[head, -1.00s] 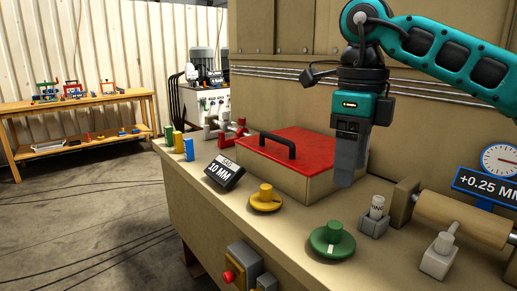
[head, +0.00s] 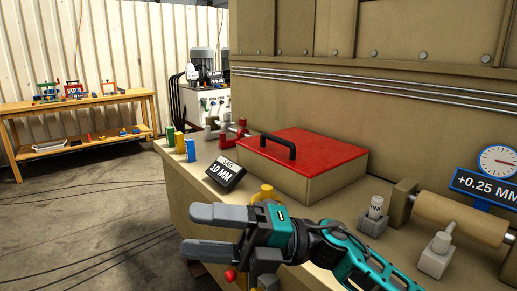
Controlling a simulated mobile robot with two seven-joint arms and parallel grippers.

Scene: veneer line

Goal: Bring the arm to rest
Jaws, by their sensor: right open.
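My right arm comes in from the lower right, low in front of the bench. Its gripper (head: 190,232) points left, with two grey fingers spread apart and nothing between them. The gripper and forearm cover most of the yellow knob (head: 265,193), and the green knob is hidden behind the arm. My left gripper is not in view.
The bench holds a red-lidded box (head: 305,152), a 10 MM sign (head: 224,172), coloured cylinders (head: 180,143), a small grey block holder (head: 372,222), a wooden roller (head: 460,220) and a +0.25 MM gauge (head: 488,188). Open floor lies left, before a wooden table (head: 80,105).

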